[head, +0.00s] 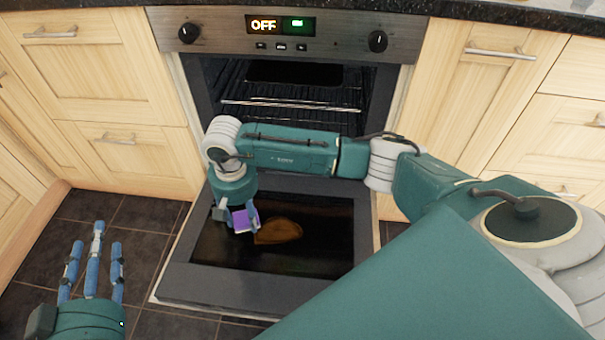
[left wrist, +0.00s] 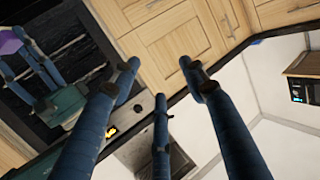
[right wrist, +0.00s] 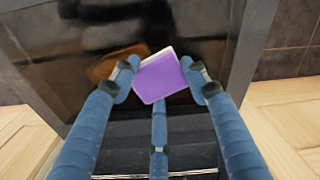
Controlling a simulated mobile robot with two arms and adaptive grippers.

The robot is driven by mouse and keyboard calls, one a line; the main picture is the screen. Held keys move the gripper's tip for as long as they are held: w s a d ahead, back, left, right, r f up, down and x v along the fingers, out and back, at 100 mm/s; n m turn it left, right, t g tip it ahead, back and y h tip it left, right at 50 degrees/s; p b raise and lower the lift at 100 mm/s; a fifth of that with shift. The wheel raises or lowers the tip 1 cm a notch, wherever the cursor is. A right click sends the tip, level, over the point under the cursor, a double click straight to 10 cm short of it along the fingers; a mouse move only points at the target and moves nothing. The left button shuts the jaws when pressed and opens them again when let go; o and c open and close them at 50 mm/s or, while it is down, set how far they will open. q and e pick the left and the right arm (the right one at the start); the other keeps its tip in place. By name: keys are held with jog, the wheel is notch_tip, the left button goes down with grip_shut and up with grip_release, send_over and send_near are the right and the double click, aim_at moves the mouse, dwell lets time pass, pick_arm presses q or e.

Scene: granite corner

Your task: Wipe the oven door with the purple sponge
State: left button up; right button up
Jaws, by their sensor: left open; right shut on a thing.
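The oven door (head: 225,287) is folded down open in the head view, with a dark glass inner panel in a grey frame. A brown stain (head: 278,231) lies on the glass. My right gripper (head: 236,219) is shut on the purple sponge (head: 245,216), at the glass just left of the stain. The sponge shows between its fingers in the right wrist view (right wrist: 162,78), with a pale layer along one edge. I cannot tell whether the sponge touches the glass. My left gripper (head: 97,246) is open and empty, left of the door above the floor.
The oven cavity (head: 290,95) with wire racks stands open behind my right arm, which spans the view above the door. The control panel (head: 280,35) reads OFF. Wooden cabinets (head: 95,65) flank the oven. Dark floor tiles (head: 135,240) are clear left of the door.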

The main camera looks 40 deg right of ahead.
pick_arm(q)
jog(key=shift+s+a+f+g+y+p, duration=0.2)
jog(key=shift+s+f+g, duration=0.2)
jog(key=shift+f, duration=0.45)
jog(key=shift+s+a+f+g+y+p, duration=0.15)
jog(key=shift+s+f+g, duration=0.25)
jog(key=shift+f, duration=0.4)
jog(key=shift+s+a+f+g+y+p, duration=0.15)
jog(key=shift+s+f+g, duration=0.25)
jog(key=shift+f, duration=0.45)
pick_arm(e)
jog(key=shift+r, duration=0.8)
